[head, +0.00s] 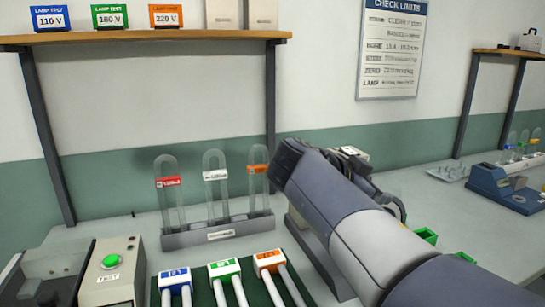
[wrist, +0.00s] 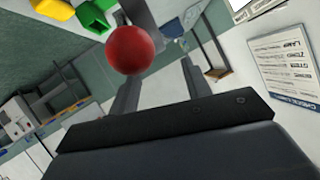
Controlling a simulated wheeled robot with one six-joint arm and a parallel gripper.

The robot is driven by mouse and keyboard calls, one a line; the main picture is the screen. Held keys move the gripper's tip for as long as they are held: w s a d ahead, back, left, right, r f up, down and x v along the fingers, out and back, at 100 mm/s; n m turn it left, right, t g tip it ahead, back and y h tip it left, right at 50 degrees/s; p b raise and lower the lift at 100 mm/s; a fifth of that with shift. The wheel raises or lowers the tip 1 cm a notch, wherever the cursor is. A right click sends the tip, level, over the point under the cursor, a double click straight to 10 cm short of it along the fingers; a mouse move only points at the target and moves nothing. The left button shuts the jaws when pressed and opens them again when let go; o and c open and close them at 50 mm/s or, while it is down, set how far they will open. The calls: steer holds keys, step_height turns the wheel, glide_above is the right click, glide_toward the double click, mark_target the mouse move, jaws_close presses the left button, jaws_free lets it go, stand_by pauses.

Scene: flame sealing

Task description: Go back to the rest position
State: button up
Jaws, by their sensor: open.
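My gripper (wrist: 160,70) shows in the wrist view with its two dark fingers apart and nothing between them that I can make out. A red ball (wrist: 131,50) shows by the left finger; I cannot tell whether it touches. In the head view my arm reaches from the lower right to the middle, and its fingers are not clearly seen. Its end is in front of the wall, near the right end of the tube rack (head: 220,233).
The rack holds upright glass tubes with red, white and orange labels. Blue, green and orange labelled blocks (head: 224,267) stand in front. A box with a green button (head: 111,261) is at left. A shelf (head: 150,36) hangs above. A blue device (head: 503,188) is at right.

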steer(key=w+d+f+m+g+y+p, duration=0.1)
steer(key=w+d+g+y+p, duration=0.3)
steer(key=p, duration=1.8)
steer(key=shift+d+f+y+p, duration=0.3)
steer(key=shift+d+f+y, duration=0.1)
steer(key=shift+d+y, duration=2.75)
steer(key=shift+d+h, duration=0.2)
steer(key=shift+h, duration=0.05)
